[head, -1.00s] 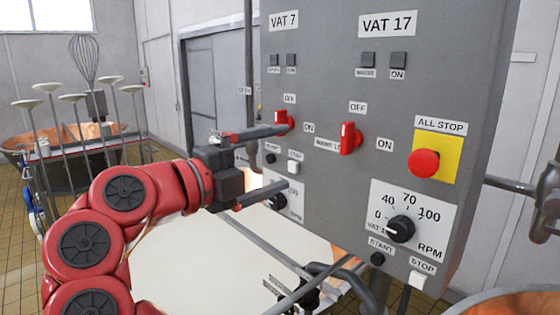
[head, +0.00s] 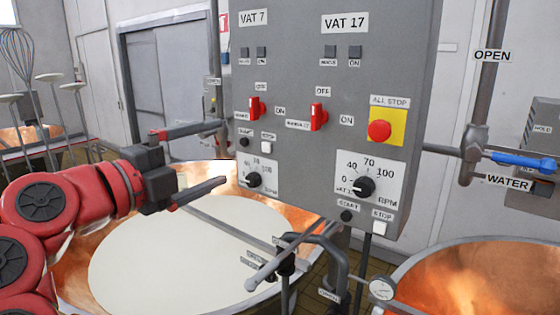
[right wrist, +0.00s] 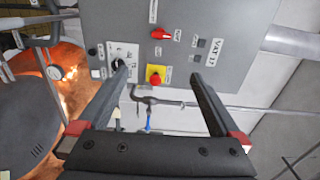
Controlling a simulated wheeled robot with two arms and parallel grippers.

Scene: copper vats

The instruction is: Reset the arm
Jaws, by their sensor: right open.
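The panel also carries a red VAT 17 switch (head: 318,116), a red all-stop button (head: 380,130) and dials. A copper vat of white liquid (head: 150,255) stands below. Pipes (head: 288,255) cross in front. Another copper vat (head: 470,275) and a blue-handled water valve (head: 525,160) are at the right.

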